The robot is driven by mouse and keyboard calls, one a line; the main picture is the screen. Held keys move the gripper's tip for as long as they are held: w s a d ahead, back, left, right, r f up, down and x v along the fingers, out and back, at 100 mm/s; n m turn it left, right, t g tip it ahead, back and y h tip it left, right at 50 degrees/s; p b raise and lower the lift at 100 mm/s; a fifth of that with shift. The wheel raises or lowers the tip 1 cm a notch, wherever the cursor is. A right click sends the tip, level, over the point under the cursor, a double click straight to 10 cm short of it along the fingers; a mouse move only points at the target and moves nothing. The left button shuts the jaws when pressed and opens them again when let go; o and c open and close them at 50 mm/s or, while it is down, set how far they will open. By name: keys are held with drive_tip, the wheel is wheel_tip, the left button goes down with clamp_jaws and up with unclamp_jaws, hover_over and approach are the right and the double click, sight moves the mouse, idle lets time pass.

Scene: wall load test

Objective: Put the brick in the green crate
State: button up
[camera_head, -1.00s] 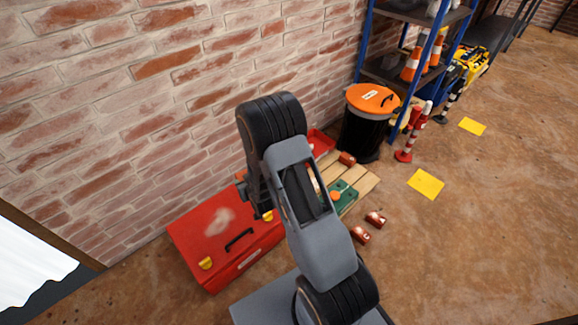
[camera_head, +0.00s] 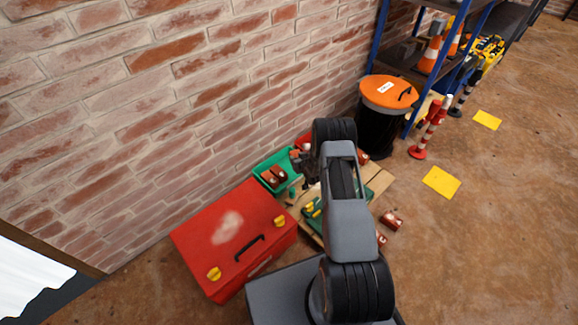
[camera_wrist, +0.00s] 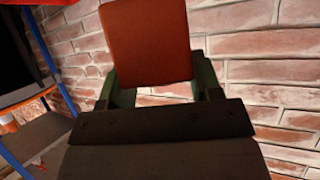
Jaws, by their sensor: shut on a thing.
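My gripper (camera_head: 302,165) is small and partly hidden by my arm in the head view, beside and apparently over the right part of the green crate (camera_head: 255,170). In the wrist view my gripper (camera_wrist: 156,88) is shut on an orange-brown brick (camera_wrist: 148,40), with a dark green finger on each side. The crate stands against the wall, and reddish bricks (camera_head: 274,176) lie in it. The held brick's height above the crate cannot be told.
A red toolbox (camera_head: 230,235) stands left of the crate. A wooden pallet (camera_head: 381,182) with green and yellow items is partly behind my arm. Loose bricks (camera_head: 391,220) lie on the floor. A black bin with an orange lid (camera_head: 388,92) and a blue shelf are at the back.

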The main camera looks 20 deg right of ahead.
drive_tip(key=w+f+b, duration=0.7)
drive_tip(key=w+f, duration=0.3)
drive_tip(key=f, duration=0.1)
drive_tip(key=shift+w+d+b, duration=0.15)
drive_tip(key=shift+d+b, duration=0.1)
drive_tip(key=shift+b, duration=0.1)
drive_tip(key=shift+f, duration=0.4)
drive_tip(key=shift+f, duration=0.3)
drive_tip(key=o, duration=1.2)
drive_tip(key=shift+o, duration=0.2)
